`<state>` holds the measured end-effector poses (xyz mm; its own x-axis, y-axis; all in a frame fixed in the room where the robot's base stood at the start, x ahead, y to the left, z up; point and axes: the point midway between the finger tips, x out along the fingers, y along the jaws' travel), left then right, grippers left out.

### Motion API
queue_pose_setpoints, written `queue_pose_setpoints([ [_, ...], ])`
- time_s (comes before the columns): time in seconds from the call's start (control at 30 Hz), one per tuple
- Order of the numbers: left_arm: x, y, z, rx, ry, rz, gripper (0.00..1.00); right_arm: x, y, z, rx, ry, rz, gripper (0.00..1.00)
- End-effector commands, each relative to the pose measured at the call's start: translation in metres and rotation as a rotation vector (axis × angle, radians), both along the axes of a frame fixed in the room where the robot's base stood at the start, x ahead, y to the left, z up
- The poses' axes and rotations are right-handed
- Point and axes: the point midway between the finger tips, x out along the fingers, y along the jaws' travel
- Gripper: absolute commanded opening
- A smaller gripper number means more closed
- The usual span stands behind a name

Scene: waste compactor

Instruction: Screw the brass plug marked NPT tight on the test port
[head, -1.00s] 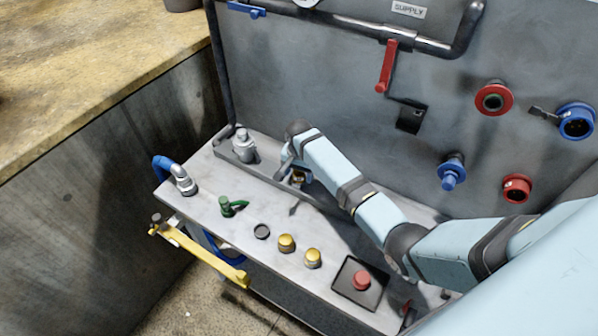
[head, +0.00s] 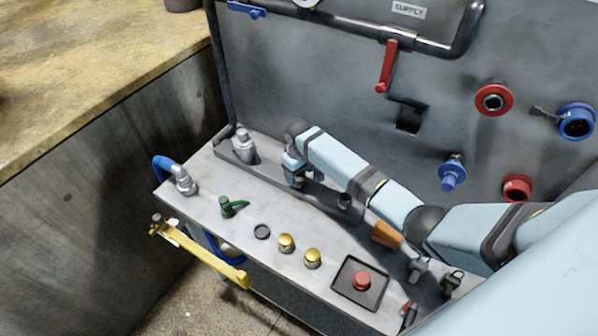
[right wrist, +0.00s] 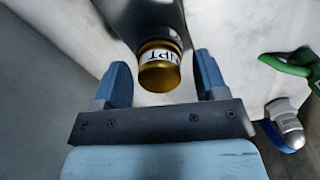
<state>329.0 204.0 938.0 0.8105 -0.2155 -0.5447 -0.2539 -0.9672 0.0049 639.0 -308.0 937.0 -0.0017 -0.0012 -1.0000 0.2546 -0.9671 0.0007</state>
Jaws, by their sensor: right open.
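The brass plug marked NPT (right wrist: 160,73) is in the right wrist view, its white label upside down. It sits at the end of a dark grey fitting (right wrist: 150,22), seemingly the test port; how far it is threaded on cannot be told. My right gripper (right wrist: 164,66) is open, with one blue finger on each side of the plug and a visible gap to both. In the head view my right gripper (head: 294,168) points down at the rear strip of the bench, and a bit of brass shows beneath it. My left gripper is out of view.
Two more brass caps (head: 286,243) (head: 312,258) and a dark ring (head: 261,231) sit on the bench top (head: 205,207). A green lever (head: 232,207), grey fitting (head: 243,147), orange handle (head: 386,234) and red button (head: 361,281) stand around. The grey panel (head: 330,80) rises behind.

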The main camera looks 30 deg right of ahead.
Motion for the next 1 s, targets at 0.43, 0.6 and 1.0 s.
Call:
queue_pose_setpoints([
  [0.43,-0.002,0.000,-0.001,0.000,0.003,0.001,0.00,0.000,-0.001,0.000,-0.001,0.000,0.482,0.66],
  [0.6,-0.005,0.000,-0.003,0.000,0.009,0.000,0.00,0.000,0.000,0.000,0.000,0.000,0.578,0.66],
  [1.0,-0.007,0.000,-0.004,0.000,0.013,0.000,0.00,0.000,0.000,0.000,0.001,0.000,0.575,0.16],
])
